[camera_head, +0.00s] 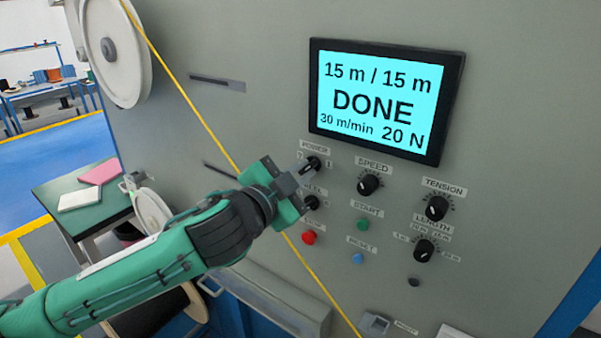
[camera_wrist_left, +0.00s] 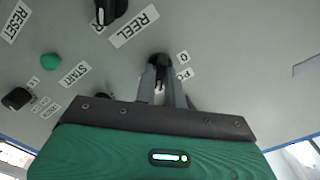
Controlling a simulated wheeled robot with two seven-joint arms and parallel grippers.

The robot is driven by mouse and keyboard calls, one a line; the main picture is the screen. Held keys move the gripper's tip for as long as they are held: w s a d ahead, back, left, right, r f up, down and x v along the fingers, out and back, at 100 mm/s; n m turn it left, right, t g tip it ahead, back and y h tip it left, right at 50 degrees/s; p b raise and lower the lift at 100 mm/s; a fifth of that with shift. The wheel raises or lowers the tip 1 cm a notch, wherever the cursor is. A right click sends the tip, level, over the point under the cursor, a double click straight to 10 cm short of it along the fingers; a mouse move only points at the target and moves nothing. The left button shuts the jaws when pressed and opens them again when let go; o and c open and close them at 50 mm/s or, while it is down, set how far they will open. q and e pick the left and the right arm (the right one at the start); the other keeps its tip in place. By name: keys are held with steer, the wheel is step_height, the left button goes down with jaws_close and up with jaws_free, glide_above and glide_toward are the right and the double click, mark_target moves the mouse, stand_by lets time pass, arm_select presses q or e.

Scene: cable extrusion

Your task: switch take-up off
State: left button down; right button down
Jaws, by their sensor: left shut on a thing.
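My left gripper (camera_head: 304,169) reaches in from the left to the grey panel. Its fingers are shut on the black POWER knob (camera_head: 315,163). In the left wrist view the two fingers (camera_wrist_left: 161,75) close around this dark knob (camera_wrist_left: 158,60), beside a "0" label. The knob's pointer is mostly hidden by the fingers. The REEL knob (camera_head: 312,203) sits just below and is free; it also shows at the top of the left wrist view (camera_wrist_left: 112,10). The display (camera_head: 385,100) reads 15 m / 15 m, DONE, 30 m/min, 20 N. My right gripper is not in view.
SPEED (camera_head: 368,185), TENSION (camera_head: 437,208) and LENGTH (camera_head: 424,250) knobs are to the right. Green START (camera_head: 362,225), red (camera_head: 309,238) and blue RESET (camera_head: 358,258) buttons lie below. A yellow cable (camera_head: 185,95) runs diagonally between the panel and my arm.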

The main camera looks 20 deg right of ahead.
arm_select(q)
steer(key=n, duration=0.5)
steer(key=shift+p, duration=0.4)
steer(key=n+p, duration=0.1)
steer(key=n, duration=0.2)
steer(key=shift+r+n, duration=0.15)
steer(key=shift+n, duration=0.15)
steer(key=n+p, duration=0.2)
steer(key=shift+n, duration=0.3)
steer(key=n+p, duration=0.2)
steer(key=n, duration=0.1)
steer(key=shift+r+n+p, duration=0.1)
steer(key=shift+n+p, duration=0.2)
steer(key=shift+p, duration=0.05)
steer(key=shift+n+p, duration=1.1)
steer(key=shift+n, duration=0.3)
steer(key=c, duration=1.5)
jaws_free()
steer(key=shift+f, duration=0.2)
